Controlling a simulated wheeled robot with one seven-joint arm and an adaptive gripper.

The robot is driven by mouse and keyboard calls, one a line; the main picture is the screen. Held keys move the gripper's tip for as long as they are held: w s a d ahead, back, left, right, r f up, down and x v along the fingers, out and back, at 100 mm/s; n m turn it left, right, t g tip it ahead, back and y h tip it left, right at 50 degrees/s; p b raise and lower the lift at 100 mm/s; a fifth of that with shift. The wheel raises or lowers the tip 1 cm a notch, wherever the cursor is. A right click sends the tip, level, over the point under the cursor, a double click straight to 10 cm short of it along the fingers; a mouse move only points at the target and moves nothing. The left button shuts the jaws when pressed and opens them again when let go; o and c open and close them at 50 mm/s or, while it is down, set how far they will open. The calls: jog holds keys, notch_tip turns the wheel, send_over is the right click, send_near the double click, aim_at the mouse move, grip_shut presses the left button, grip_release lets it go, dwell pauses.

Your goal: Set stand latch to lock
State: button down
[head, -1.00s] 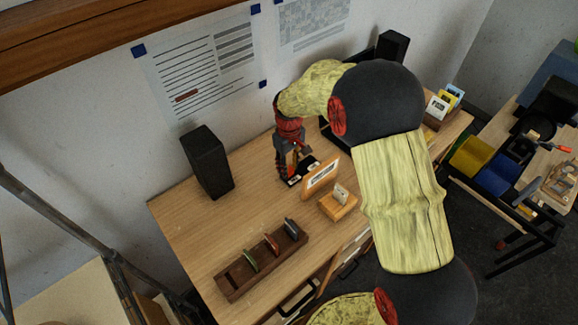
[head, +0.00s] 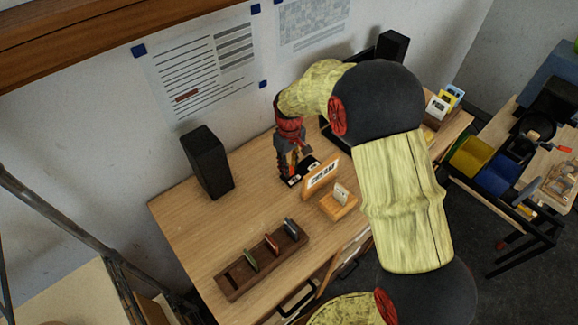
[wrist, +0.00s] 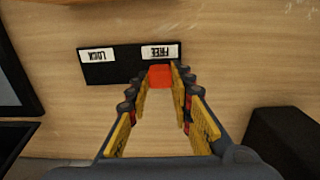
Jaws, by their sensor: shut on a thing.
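The stand latch is a small red block (wrist: 159,76) on a black plate (wrist: 113,73) in the wrist view. The plate carries two white labels, upside down in this view: LOCK (wrist: 97,55) on the left and FREE (wrist: 160,52) on the right. The red block sits at the FREE label. My gripper (wrist: 160,80) has its fingertips on either side of the block and is shut on it.
A black speaker (head: 207,162) stands left of my gripper. A framed sign (head: 321,177) and a small wooden stand (head: 338,205) are close on the right. A slotted wooden tray (head: 262,262) lies toward the front. The desk between tray and speaker is clear.

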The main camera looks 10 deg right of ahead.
aim_at(309, 161)
jog(key=w+d, duration=0.1)
jog(key=d, duration=0.1)
jog(key=w+d, duration=0.2)
jog(key=d, duration=0.1)
jog(key=w+d, duration=0.2)
jog(key=shift+d, duration=0.3)
jog(key=shift+w, duration=0.1)
jog(key=c, duration=1.7)
grip_release()
jog(key=shift+d, duration=0.15)
jog(key=shift+o, duration=0.7)
jog(key=shift+r, duration=0.15)
notch_tip(309, 161, up, 12)
